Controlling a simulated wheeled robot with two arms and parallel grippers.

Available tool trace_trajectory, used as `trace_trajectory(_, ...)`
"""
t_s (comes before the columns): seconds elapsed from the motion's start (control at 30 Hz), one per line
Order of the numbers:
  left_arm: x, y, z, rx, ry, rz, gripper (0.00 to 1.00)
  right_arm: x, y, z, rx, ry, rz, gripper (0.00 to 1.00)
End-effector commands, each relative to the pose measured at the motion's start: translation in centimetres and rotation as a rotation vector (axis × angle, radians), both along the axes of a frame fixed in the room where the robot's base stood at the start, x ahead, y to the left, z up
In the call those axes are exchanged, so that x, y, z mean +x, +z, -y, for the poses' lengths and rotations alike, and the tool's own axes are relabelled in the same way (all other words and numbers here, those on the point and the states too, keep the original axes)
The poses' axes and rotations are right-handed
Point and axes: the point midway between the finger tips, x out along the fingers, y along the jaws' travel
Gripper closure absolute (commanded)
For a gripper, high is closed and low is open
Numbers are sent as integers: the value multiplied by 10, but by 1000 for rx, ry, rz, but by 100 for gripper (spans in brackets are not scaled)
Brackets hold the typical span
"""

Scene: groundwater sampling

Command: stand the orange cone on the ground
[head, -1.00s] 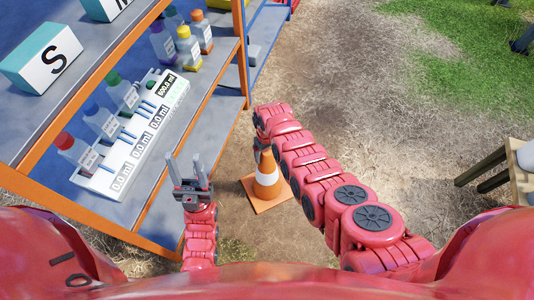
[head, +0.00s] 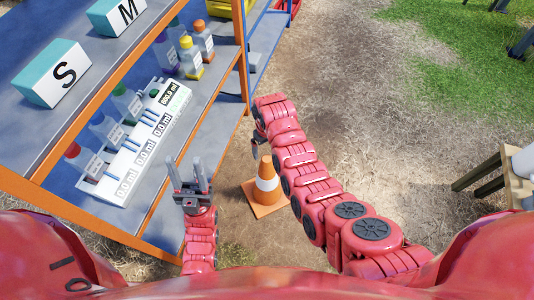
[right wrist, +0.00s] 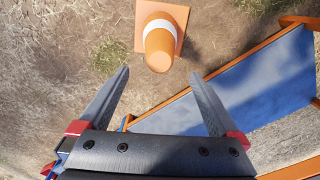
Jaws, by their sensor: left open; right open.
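The orange cone (head: 266,184) with a white band stands upright on its square base on the bare ground, between my two arms in the head view. In the right wrist view the cone (right wrist: 160,40) shows beyond the fingertips, apart from them. My right gripper (right wrist: 158,85) is open and empty. In the head view it is mostly hidden at the end of my right arm, above and left of the cone. My left gripper (head: 189,172) is open and empty, in front of the shelf edge, left of the cone.
A blue and orange shelf rack (head: 150,215) stands at the left, close to my left gripper. It holds several bottles, a white meter rack (head: 130,160) and boxes marked S (head: 52,75) and M (head: 118,12). A wooden table (head: 515,185) is at the right. Open ground lies ahead.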

Motion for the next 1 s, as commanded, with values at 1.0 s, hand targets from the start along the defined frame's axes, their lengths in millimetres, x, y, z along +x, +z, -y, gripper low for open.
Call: trace_trajectory(1.0,0,6,0,0,0,0,50,135,79,51,320,-203,1123,2)
